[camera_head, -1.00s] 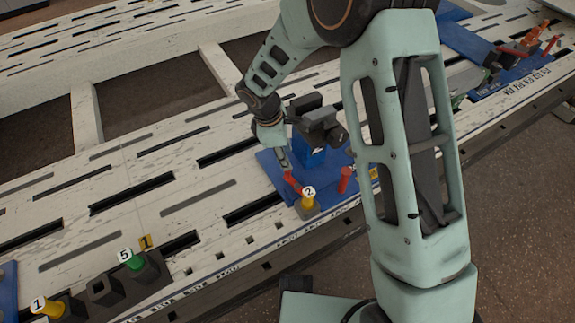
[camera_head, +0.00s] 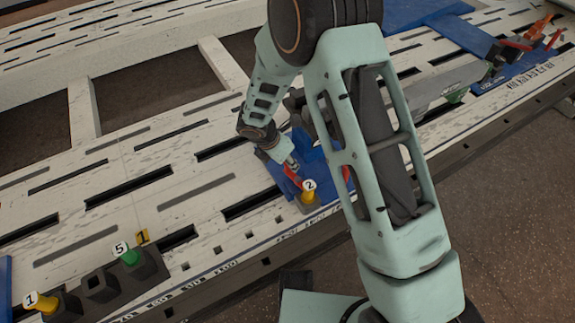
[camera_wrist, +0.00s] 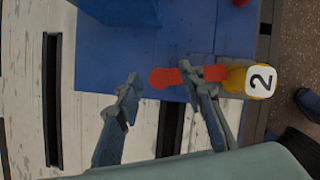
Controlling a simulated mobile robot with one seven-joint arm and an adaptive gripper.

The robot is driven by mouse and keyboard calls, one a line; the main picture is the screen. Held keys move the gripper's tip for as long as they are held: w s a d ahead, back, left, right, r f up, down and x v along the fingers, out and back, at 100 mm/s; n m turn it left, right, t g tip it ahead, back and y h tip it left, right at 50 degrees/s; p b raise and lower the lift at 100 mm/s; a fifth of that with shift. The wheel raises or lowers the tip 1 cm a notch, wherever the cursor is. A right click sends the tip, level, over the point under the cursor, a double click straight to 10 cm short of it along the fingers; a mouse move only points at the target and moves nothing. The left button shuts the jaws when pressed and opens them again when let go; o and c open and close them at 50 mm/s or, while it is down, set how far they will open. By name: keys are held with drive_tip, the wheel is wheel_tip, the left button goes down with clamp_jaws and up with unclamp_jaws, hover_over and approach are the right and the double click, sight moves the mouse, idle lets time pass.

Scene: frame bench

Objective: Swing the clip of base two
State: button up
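Base two (camera_wrist: 110,68) is a blue plate on the slotted bench and also shows in the head view (camera_head: 330,188). A yellow pin (camera_wrist: 236,79) with a white tag "2" stands at its edge, and shows in the head view (camera_head: 307,197). The red clip (camera_wrist: 164,78) lies beside the pin, its arm pointing left in the wrist view. My gripper (camera_wrist: 158,79) is open, one finger left of the clip's end, the other overlapping its middle; contact is unclear. In the head view my gripper (camera_head: 290,163) is low over the base, partly hidden.
A blue block (camera_wrist: 120,10) rises from the base. A long grey bar (camera_head: 440,88) runs toward another blue base (camera_head: 520,68) at right. Dark holders with a green "5" pin (camera_head: 130,257) and a yellow "1" pin (camera_head: 47,303) stand lower left. Open bench lies left.

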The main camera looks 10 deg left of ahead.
drive_tip(key=shift+x, duration=0.85)
drive_tip(key=shift+r, duration=0.1)
drive_tip(key=shift+c, duration=0.7)
clamp_jaws()
drive_tip(key=shift+w+d+r+m+p, duration=0.1)
drive_tip(key=shift+w+d+m+p, duration=0.15)
drive_tip(key=shift+m, duration=0.25)
drive_tip(key=shift+m+h, duration=0.3)
drive_tip(key=shift+o, duration=0.7)
unclamp_jaws()
